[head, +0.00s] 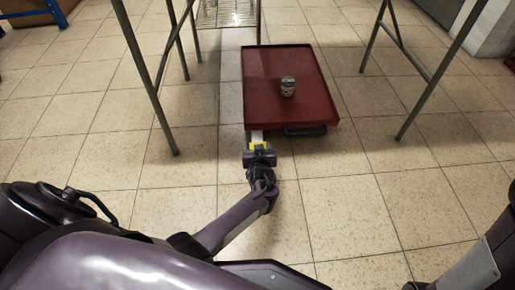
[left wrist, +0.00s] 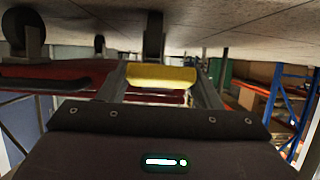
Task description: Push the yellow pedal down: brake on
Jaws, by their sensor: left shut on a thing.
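The yellow pedal (left wrist: 161,77) sits between the two fingers of my left gripper in the left wrist view, close to a caster (left wrist: 153,38). The pedal belongs to a low red cart (head: 258,95) and shows as a small yellow patch (head: 259,146) at the cart's near left corner in the head view. My left gripper (head: 258,141) is shut on the pedal. How far down the pedal is cannot be told. My right gripper is not in view; only part of the right arm shows.
A small jar (head: 288,87) stands on the cart. Grey metal legs (head: 150,85) stand left of it, and more legs (head: 425,75) stand to the right. A wire shelf (head: 228,14) is behind. The tiled floor (head: 350,220) in front is clear.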

